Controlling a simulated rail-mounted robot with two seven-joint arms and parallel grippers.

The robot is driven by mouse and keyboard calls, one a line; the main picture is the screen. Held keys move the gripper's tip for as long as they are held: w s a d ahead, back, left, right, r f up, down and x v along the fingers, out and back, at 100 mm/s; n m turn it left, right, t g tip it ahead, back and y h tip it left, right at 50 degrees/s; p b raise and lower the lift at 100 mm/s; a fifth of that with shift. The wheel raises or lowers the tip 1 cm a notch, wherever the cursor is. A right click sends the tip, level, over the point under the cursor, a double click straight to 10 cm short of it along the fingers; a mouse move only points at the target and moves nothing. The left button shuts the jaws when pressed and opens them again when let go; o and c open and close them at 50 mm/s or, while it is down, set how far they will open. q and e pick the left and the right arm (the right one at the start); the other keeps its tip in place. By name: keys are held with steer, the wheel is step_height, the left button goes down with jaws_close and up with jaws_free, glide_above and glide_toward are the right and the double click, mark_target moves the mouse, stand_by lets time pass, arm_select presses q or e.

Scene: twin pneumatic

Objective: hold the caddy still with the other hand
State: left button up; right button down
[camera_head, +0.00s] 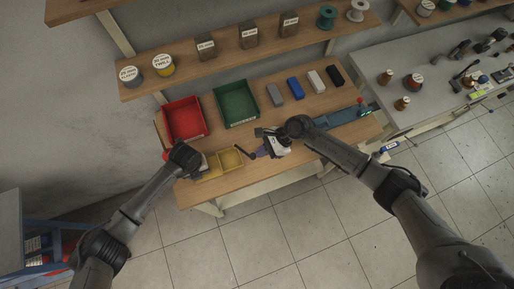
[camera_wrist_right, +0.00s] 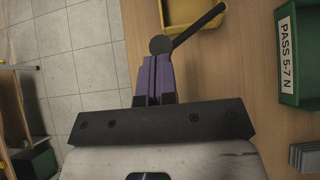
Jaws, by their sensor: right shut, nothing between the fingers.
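The caddy appears to be the yellow divided tray (camera_head: 231,160) near the front edge of the workbench. Part of its yellow wall shows at the top of the right wrist view (camera_wrist_right: 196,22). My left gripper (camera_head: 198,165) is at the caddy's left end; its fingers are too hidden to tell whether they touch it. My right gripper (camera_head: 261,152) is to the right of the caddy, apart from it. Its purple fingers (camera_wrist_right: 154,78) are shut and empty. A dark round knob with a thin rod (camera_wrist_right: 160,45) shows just beyond the fingertips.
A red bin (camera_head: 185,119) and a green bin (camera_head: 237,104) stand behind the caddy. Several small blocks (camera_head: 295,87) lie right of them. A blue fixture (camera_head: 342,117) is at the bench's right. A shelf (camera_head: 230,55) with canisters and spools hangs above.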

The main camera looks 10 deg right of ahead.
steer(key=s+a+m+t, duration=0.2)
steer(key=s+a, duration=0.2)
steer(key=a, duration=0.7)
steer(key=shift+m, duration=0.4)
steer(key=shift+w+d, duration=0.15)
stand_by(1.3)
steer(key=shift+w+d+t, duration=0.3)
steer(key=shift+w+d, duration=0.1)
steer(key=shift+w, duration=0.3)
steer(key=shift+s+d, duration=0.1)
